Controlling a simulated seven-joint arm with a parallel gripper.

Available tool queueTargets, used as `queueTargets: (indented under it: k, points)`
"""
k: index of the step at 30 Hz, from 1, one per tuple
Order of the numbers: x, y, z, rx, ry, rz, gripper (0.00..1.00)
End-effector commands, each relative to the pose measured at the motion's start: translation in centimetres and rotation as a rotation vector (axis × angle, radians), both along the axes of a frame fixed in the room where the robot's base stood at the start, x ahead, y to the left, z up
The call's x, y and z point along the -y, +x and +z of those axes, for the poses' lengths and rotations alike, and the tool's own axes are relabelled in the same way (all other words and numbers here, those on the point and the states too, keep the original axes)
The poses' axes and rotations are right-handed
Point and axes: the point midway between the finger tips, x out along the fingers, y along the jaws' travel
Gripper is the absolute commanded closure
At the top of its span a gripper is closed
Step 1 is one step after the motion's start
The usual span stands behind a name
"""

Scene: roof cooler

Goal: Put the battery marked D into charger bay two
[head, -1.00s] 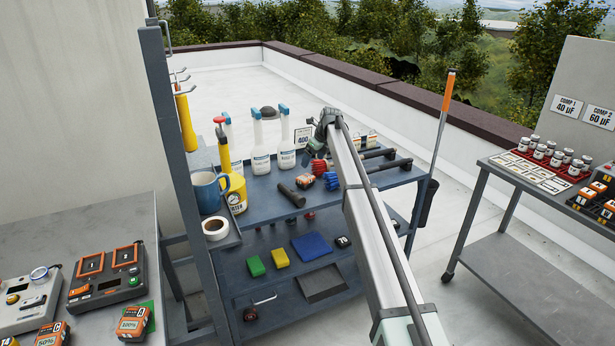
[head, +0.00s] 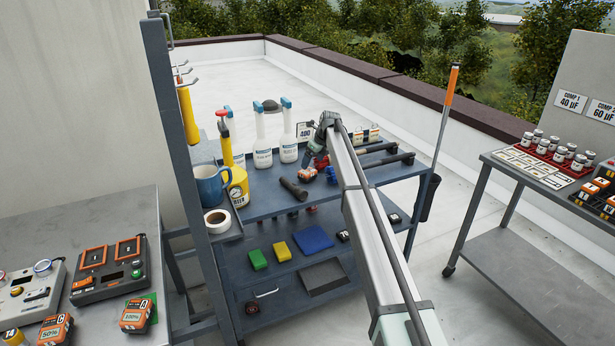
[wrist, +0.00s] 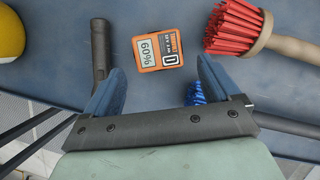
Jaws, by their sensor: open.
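The battery marked D (wrist: 158,48) is orange and black with a 60% label. It lies on the cart's upper shelf and also shows as a small orange block in the head view (head: 306,175). My gripper (wrist: 160,88) is open and empty above the shelf, with the battery ahead between its two blue fingers, apart from them. In the head view my gripper (head: 317,160) hangs over that shelf. The charger (head: 108,278) stands on the left bench with two orange-framed bays. The right bay (head: 130,249) looks empty; the bay numerals are too small to read surely.
A red-bristled brush (wrist: 235,25) lies right of the battery, a dark torch (wrist: 100,45) left of it. A blue-bristled thing (wrist: 196,94) is by the right finger. Batteries A (head: 137,316) and C (head: 54,330) sit before the charger. Spray bottles (head: 262,150) stand behind.

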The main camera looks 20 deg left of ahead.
Motion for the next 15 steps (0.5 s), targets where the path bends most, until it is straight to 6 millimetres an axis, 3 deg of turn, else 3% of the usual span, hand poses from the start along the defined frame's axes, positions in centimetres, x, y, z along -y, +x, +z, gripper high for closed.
queueTargets:
  k: [3, 11, 15]
  points:
    - [-0.6, 0.3, -1.5, -0.001, -0.001, 0.0, 0.11]
    - [-1.0, 0.3, -2.7, 0.0, 0.0, 0.0, 0.11]
    - [-1.4, 0.3, -4.4, -0.002, -0.001, 0.0, 0.11]
